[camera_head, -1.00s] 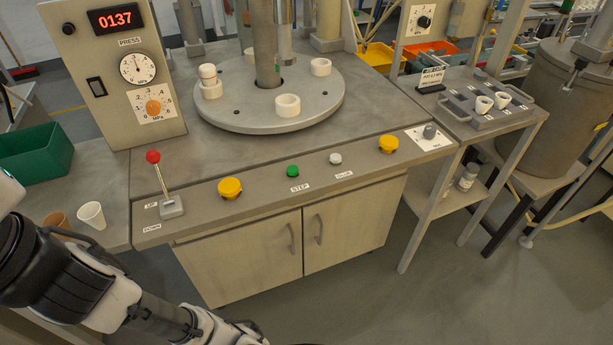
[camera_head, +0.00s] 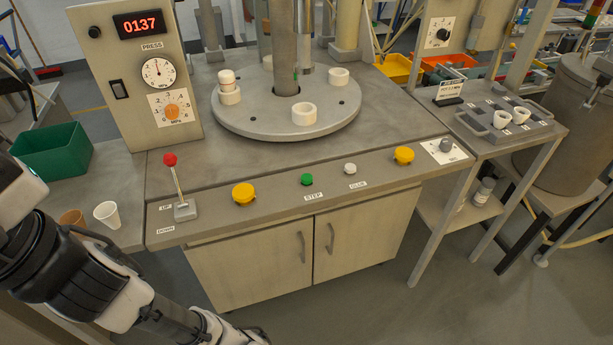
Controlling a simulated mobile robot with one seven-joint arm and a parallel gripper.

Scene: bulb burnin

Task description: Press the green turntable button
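The green button (camera_head: 307,179) sits on the front ledge of the press table, above the label STEP. A large yellow button (camera_head: 243,194) is to its left and a small white button (camera_head: 350,169) is to its right. The round grey turntable (camera_head: 240,121) lies behind it, carrying several white rings, one with a white and red-topped piece in it. My arm reaches in from the lower left, below and in front of the ledge, apart from the green button. My gripper's fingers are not visible; the arm runs out of the bottom of the picture.
A red-knobbed lever (camera_head: 176,180) stands at the ledge's left end, near two cups (camera_head: 107,214) and a green bin (camera_head: 55,151). Another yellow button (camera_head: 404,155) and a grey knob (camera_head: 446,145) are on the right. The floor in front of the cabinet is clear.

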